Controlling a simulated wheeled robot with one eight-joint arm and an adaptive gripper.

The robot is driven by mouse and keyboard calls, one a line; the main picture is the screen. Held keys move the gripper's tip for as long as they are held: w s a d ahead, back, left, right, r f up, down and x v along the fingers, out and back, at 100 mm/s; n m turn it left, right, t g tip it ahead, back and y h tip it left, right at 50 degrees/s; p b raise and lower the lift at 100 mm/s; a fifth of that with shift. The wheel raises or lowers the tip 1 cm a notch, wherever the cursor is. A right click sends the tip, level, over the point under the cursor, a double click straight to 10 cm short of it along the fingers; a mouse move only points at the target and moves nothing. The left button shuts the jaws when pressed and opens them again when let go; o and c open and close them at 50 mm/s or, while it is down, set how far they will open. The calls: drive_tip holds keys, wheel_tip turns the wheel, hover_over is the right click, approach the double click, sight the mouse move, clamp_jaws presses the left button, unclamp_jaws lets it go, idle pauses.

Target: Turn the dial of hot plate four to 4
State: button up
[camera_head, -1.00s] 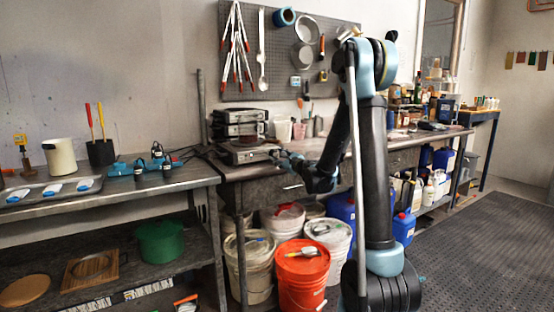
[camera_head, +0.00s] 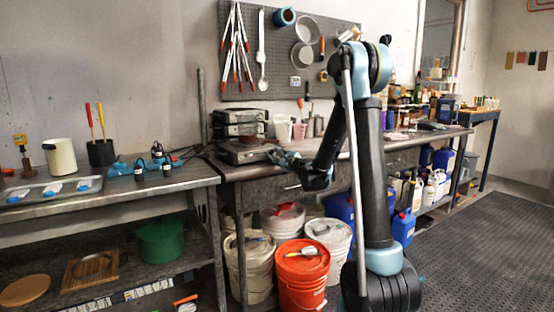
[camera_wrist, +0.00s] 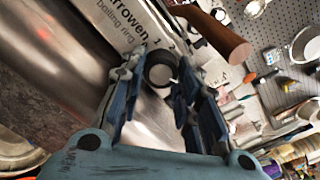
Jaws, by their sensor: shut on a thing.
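In the head view my gripper (camera_head: 276,156) is at the right front of the hot plate; the dial is too small to see there. The dial's pointer and setting cannot be read.
A brown wooden handle (camera_wrist: 215,36) juts out close above the dial. Stacked units (camera_head: 239,122) stand behind the hot plate, pale cups (camera_head: 284,130) to the right. Lidded buckets, one orange (camera_head: 302,262), stand below the bench.

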drive_tip(key=shift+n, duration=0.9)
drive_tip(key=o, duration=0.8)
drive_tip(key=v, duration=1.2)
drive_tip(key=shift+s, duration=0.1)
